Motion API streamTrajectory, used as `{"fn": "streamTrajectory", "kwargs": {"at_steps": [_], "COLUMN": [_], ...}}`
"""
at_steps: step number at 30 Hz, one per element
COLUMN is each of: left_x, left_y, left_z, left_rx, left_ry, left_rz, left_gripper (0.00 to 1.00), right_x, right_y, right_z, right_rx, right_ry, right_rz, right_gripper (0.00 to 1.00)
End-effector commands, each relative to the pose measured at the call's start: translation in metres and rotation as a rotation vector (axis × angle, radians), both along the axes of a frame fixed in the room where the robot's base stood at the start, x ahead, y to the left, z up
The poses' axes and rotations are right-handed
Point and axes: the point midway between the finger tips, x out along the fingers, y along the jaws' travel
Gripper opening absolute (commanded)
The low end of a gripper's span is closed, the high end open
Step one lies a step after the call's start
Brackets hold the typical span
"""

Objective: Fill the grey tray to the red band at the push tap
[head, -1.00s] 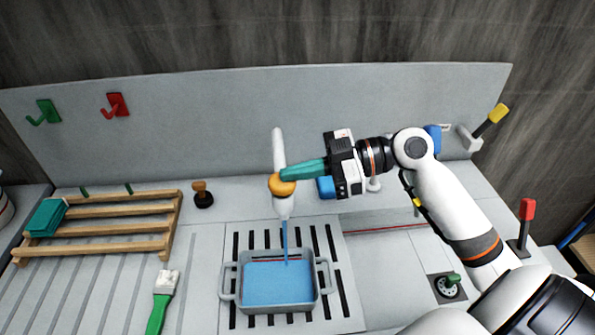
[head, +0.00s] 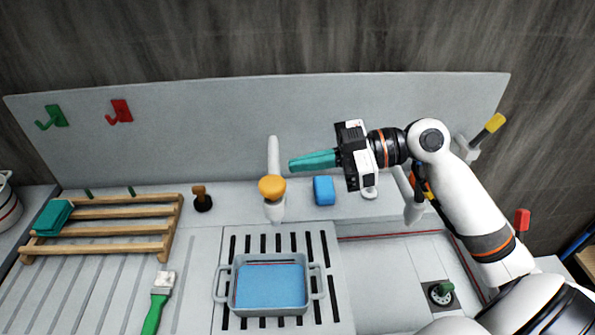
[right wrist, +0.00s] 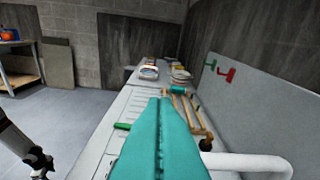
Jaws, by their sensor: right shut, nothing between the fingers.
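The grey tray (head: 270,312) stands on the slotted drain panel below the push tap and holds blue water (head: 270,287). A thin reddish line (head: 272,263) shows on its far inner wall, just above the water's edge. The push tap (head: 274,212) has an orange knob (head: 272,186), and no stream shows below its spout. My right gripper (head: 291,164) is shut and empty, its teal fingers pointing left, up and right of the knob and apart from it. In the right wrist view the teal fingers (right wrist: 160,110) are together.
A blue block (head: 324,190) sits right of the tap. A wooden rack (head: 110,228) with a teal cloth and a brush (head: 160,300) lie left. A sink basin (head: 400,270) is right of the tray, partly behind my right arm. Red and green hooks hang on the backboard.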

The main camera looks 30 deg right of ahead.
Motion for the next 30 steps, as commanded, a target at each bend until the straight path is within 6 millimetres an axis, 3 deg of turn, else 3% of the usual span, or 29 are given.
{"fn": "streamTrajectory", "kwargs": {"at_steps": [3,12,30], "left_x": [0.001,0.011,0.006], "left_y": [0.0,0.007,0.005], "left_z": [-0.018,-0.037,-0.038], "left_rx": [0.0,0.009,0.007], "left_ry": [0.0,-0.013,-0.007], "left_rz": [0.0,-0.001,0.0], "left_gripper": [0.47,0.47,0.47], "right_x": [-0.01,-0.03,-0.035], "right_y": [-0.019,-0.059,-0.065], "right_z": [-0.002,0.011,0.016], "right_rx": [-0.002,0.001,0.001], "right_ry": [-0.002,-0.001,-0.002], "right_rz": [-0.003,-0.002,0.001], "right_gripper": [0.0,0.0,0.0]}}
